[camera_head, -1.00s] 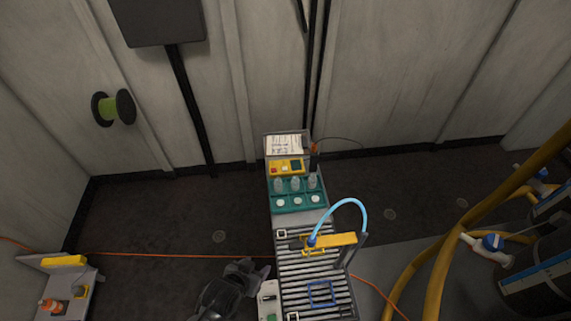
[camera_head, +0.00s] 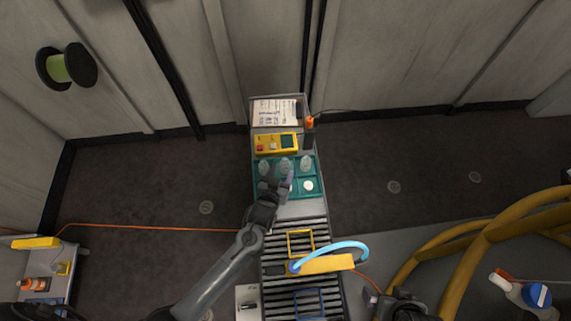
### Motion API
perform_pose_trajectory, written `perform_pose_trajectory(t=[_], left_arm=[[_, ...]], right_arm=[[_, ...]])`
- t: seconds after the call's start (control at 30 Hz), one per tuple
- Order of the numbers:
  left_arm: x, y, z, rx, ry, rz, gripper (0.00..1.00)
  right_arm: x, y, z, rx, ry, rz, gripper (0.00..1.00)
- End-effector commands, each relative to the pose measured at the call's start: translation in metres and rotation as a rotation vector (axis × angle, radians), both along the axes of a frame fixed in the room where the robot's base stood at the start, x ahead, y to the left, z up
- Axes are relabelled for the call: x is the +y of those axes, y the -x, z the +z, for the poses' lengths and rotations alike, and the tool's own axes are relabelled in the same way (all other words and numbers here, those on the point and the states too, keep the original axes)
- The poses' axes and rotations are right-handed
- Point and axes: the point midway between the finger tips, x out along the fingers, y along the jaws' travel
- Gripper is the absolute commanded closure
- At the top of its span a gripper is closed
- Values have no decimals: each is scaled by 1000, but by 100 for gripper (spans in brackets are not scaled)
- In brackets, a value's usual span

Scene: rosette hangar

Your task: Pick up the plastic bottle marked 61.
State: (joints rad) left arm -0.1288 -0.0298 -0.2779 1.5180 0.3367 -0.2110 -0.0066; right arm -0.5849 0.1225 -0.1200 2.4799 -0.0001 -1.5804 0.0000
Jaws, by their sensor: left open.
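Three clear plastic bottles stand in the back row of a teal tray (camera_head: 311,196): a left one (camera_head: 264,167), a middle one (camera_head: 285,163) and a right one (camera_head: 306,160). Their markings are too small to read, so I cannot tell which is 61. My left gripper (camera_head: 277,184) is open over the front of the tray, just in front of the left and middle bottles, holding nothing that I can see. It hides part of the tray's front row. My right gripper (camera_head: 398,303) shows partly at the bottom edge, right of the roller conveyor; its jaws are unclear.
Behind the tray are a yellow device (camera_head: 276,144) and a paper sheet (camera_head: 274,112). In front, a roller conveyor (camera_head: 292,235) carries a yellow frame (camera_head: 301,243), a blue frame (camera_head: 309,303) and a yellow bar with a light-blue hose (camera_head: 343,247). Thick yellow hoses (camera_head: 455,240) lie right.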

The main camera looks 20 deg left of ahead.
Motion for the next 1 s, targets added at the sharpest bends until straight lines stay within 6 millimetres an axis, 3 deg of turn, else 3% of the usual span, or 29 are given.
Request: perform_pose_trajectory(t=[0.37, 0.7, 1.0], left_arm=[[4, -26, -10, 0, 1, -1, 43], [11, -63, -21, 1, 1, -1, 43], [11, -66, -22, 1, 2, 0, 43]], right_arm=[[0, -1, -8, -4, -1, 0, 0], [1, -2, -19, -6, -4, -2, 0], [1, -2, -19, -6, -5, -3, 0]])
